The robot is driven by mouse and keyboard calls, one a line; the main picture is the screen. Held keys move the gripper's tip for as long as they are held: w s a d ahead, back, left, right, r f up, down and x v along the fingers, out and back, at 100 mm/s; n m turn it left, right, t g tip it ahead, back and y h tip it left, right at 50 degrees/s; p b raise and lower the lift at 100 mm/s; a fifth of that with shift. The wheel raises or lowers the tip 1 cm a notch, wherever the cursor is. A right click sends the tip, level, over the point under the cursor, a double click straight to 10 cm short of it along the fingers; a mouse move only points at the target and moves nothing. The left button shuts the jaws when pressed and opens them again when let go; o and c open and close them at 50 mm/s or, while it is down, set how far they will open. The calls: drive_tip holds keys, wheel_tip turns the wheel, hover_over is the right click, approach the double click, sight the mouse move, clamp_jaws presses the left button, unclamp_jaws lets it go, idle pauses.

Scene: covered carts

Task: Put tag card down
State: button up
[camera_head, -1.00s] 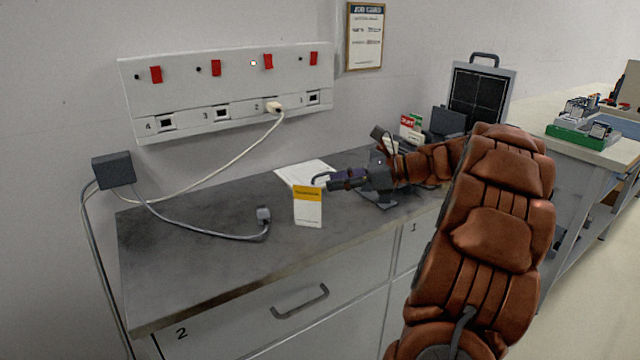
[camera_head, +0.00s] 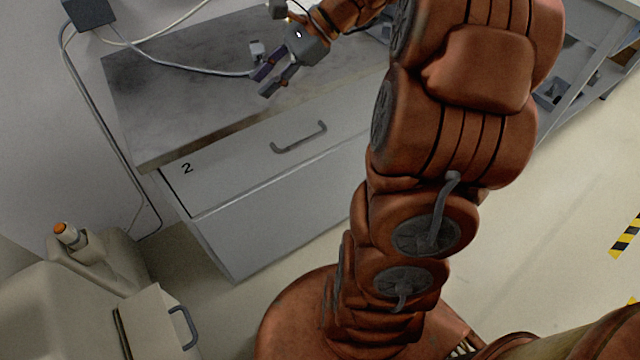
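My gripper (camera_head: 262,85) is over the front part of the grey bench top (camera_head: 165,95), close to its front edge. Its two dark fingers point down and left, with a gap between them and nothing visible in it. The tag card does not show in the current view.
A dark adapter box (camera_head: 88,12) hangs at the upper left. A drawer marked 2 has a handle (camera_head: 299,137). A cart with an orange button (camera_head: 62,229) stands lower left.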

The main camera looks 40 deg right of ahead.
drive_tip(key=s+a+f+n+g+h, duration=0.35)
drive_tip(key=s+a+n, duration=0.25)
drive_tip(key=s, duration=0.3)
drive_tip(key=s+a+f+n+g+h, duration=0.2)
drive_tip(key=s+a+f+n+g, duration=0.15)
drive_tip(key=s+a+n, duration=0.45)
drive_tip(key=s+d+f+n+h, duration=0.3)
drive_tip(key=s+d+n+h, duration=0.1)
drive_tip(key=s, duration=0.5)
drive_tip(key=shift+s+d+n+t, duration=0.35)
drive_tip(key=shift+d+n, duration=0.25)
drive_tip(key=shift+d, duration=0.1)
drive_tip(key=s+p+v, duration=0.3)
drive_tip(key=p+v, duration=1)
drive_tip(key=v, duration=0.1)
drive_tip(key=shift+w+r+t+p, duration=0.35)
drive_tip(key=shift+w+r, duration=0.1)
drive_tip(key=shift+r, duration=0.1)
